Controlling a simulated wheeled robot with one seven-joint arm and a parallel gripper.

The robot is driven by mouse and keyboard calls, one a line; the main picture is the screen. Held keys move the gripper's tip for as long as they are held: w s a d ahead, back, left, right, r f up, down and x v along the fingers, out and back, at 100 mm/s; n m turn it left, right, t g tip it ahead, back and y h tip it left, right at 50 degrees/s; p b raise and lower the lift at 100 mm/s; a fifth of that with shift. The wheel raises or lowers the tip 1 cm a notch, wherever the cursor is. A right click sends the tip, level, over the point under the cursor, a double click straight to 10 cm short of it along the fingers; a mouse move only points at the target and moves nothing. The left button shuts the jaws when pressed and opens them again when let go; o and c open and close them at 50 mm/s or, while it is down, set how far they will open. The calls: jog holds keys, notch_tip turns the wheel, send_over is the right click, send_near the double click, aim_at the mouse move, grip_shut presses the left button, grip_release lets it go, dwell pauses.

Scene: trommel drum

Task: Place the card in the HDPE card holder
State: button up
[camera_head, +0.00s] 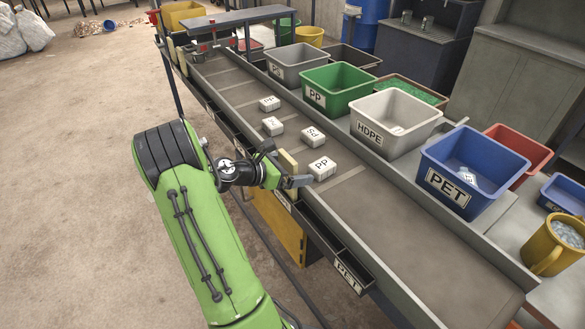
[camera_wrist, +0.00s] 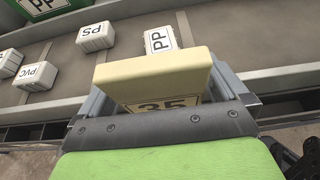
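My gripper (camera_head: 293,172) is over the conveyor's near edge. It is shut on a thick cream-yellow card (camera_wrist: 155,75), whose dark "35" shows partly in the wrist view; the card also shows in the head view (camera_head: 287,161). The fingers stand at both sides of the card. Dark card holders run along the near side of the conveyor. One is labelled PET (camera_head: 348,277). Another, with a small label (camera_head: 282,200), lies just below my gripper and is partly hidden; its label is too small to read, so I cannot tell if it is the HDPE one.
White blocks lie on the belt, including one marked PP (camera_head: 322,168) close to my gripper. Across the belt stand a white HDPE bin (camera_head: 370,137), a green PP bin (camera_head: 318,97) and a blue PET bin (camera_head: 446,185). The belt's right end is clear.

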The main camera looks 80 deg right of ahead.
jog(key=shift+r, duration=0.25)
jog(key=p+v, duration=0.3)
jog(key=v, duration=0.9)
